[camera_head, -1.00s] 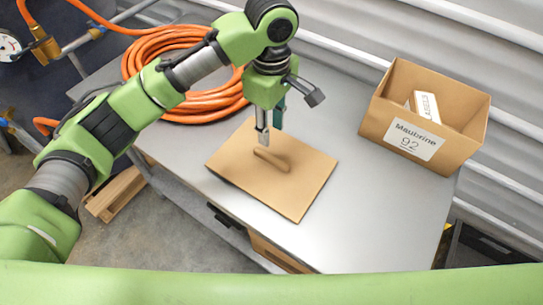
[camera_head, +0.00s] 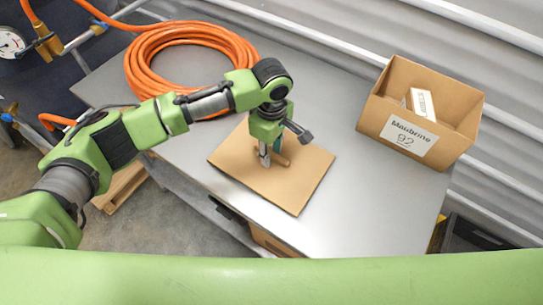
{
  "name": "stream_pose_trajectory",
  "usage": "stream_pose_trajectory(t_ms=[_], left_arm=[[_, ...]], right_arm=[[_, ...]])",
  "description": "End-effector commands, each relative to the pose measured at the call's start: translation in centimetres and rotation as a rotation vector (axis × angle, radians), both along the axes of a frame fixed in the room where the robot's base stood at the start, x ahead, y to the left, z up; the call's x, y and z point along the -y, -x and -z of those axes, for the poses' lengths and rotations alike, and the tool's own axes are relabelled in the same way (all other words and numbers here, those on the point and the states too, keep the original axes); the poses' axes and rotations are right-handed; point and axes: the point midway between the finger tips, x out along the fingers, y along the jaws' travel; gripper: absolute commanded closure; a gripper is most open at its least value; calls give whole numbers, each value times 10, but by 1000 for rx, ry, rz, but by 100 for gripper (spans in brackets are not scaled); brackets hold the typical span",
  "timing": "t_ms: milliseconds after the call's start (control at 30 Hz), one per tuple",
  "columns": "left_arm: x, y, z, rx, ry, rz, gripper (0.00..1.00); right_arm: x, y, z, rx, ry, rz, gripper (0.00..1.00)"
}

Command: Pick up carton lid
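The lid appears to rest on the tabletop. My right gripper is not in view.
An open cardboard box (camera_head: 423,118) labelled "Maubrine 92" stands at the table's right, with a white carton (camera_head: 421,103) inside. A coiled orange hose (camera_head: 185,60) lies at the back left. The grey table (camera_head: 365,215) is clear right of the lid.

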Motion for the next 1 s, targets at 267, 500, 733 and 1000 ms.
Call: stream_pose_trajectory(t_ms=[267,500,733,1000], left_arm=[[0,0,0,0,0,0,100],[0,0,-1,0,1,0,100],[1,0,-6,1,2,0,100],[0,5,-36,-1,3,2,100]], right_arm=[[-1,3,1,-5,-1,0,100],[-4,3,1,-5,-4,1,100],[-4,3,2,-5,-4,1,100],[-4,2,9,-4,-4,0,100]])
